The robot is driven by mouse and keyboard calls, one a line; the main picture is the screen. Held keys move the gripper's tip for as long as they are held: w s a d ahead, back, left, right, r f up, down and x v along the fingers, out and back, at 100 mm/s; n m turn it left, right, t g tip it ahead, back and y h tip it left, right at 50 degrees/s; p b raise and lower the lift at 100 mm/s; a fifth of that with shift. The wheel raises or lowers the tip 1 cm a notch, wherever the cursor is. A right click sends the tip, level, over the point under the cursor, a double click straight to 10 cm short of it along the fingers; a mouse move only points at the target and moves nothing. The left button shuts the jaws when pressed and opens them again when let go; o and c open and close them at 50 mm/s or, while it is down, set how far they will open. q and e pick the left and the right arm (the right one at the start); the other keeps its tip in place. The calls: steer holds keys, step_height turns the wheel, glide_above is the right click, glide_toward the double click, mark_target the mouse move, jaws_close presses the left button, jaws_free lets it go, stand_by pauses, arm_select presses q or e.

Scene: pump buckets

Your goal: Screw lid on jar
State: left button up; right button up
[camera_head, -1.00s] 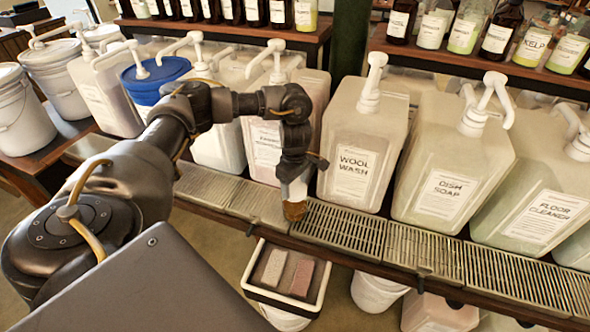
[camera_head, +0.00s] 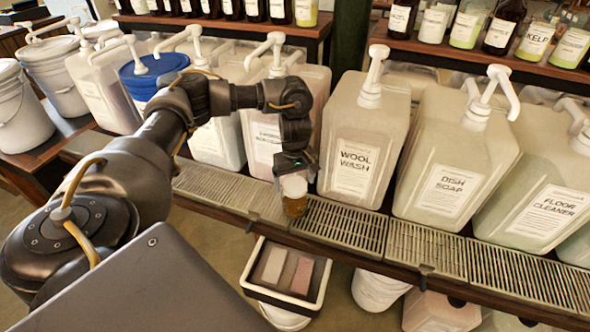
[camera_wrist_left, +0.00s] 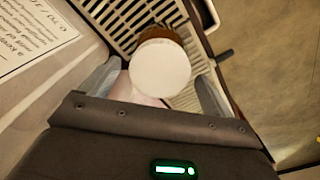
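A small amber jar (camera_head: 295,207) stands upright on the metal drip grate, below and left of the Wool Wash container. A white round lid (camera_head: 294,186) sits on top of it; I cannot tell how tightly it is seated. In the left wrist view the lid (camera_wrist_left: 160,67) hides most of the jar (camera_wrist_left: 163,33). My left gripper (camera_head: 294,172) is just above the lid. Its two grey fingers are spread wide in the left wrist view (camera_wrist_left: 157,84), with gaps on both sides of the lid. My right gripper is not in view.
Large pump containers, including Wool Wash (camera_head: 358,140) and Dish Soap (camera_head: 450,160), stand close behind the grate (camera_head: 345,226). A white tray (camera_head: 284,300) with two bars sits below the front edge. Free floor lies lower left of the grate.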

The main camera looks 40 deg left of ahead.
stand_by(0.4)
arm_select(q)
steer(key=n+p, duration=0.1)
steer(key=n, duration=0.1)
steer(key=shift+r+n, duration=0.1)
steer(key=shift+n, duration=0.3)
steer(key=n+p, duration=0.2)
steer(key=n, duration=0.2)
steer(key=n+p, duration=0.3)
steer(key=n, duration=0.3)
steer(key=shift+n+p, duration=0.35)
steer(key=shift+n, duration=0.75)
steer(key=c, duration=1.1)
